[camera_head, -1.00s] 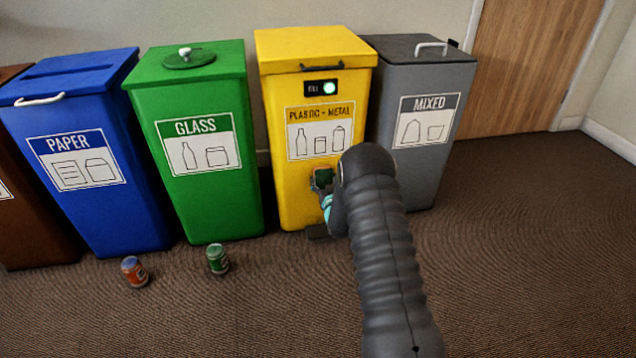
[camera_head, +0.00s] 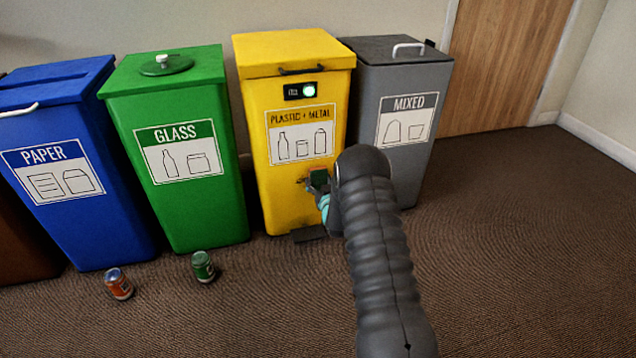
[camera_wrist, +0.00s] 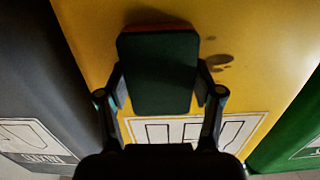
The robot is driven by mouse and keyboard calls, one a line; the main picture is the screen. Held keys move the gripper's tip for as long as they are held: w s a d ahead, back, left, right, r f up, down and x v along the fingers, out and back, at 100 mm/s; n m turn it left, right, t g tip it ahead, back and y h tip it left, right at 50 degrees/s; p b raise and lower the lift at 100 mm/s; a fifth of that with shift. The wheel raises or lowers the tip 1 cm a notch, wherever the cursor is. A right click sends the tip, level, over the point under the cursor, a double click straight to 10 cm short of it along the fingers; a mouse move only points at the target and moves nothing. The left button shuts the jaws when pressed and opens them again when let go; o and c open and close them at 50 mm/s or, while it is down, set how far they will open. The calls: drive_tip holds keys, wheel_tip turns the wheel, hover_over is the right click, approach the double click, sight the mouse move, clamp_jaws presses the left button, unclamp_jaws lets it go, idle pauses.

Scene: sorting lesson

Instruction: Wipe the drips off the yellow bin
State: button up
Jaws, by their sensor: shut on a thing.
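The yellow bin (camera_head: 276,205), labelled PLASTIC + METAL, stands between the green and grey bins. My gripper (camera_head: 321,188) is low at its front, below the label, shut on a dark green sponge (camera_head: 319,176) with an orange-brown layer. In the wrist view the sponge (camera_wrist: 158,75) sits between both fingers, its brown layer towards the bin. Dark drips (camera_wrist: 218,62) show on the yellow front just beside the sponge; in the head view they are small marks (camera_head: 303,181) left of it. I cannot tell whether the sponge touches the bin. My arm hides the bin's lower right.
The green glass bin (camera_head: 203,215) and blue paper bin (camera_head: 95,225) stand left, the grey mixed bin (camera_head: 424,155) close right. An orange can (camera_head: 118,284) and a green can (camera_head: 203,267) are on the carpet. A dark pedal (camera_head: 309,234) juts out below the yellow bin. Carpet at right is clear.

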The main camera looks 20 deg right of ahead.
drive_tip(key=shift+a, duration=3.4)
drive_tip(key=shift+w+a+r, duration=0.1)
drive_tip(key=shift+w+a, duration=0.05)
drive_tip(key=shift+a, duration=1.75)
drive_tip(key=shift+s, duration=0.6)
approach(287, 181)
drive_tip(key=shift+w+d, duration=0.35)
drive_tip(key=shift+w, duration=0.25)
drive_tip(key=s, duration=0.3)
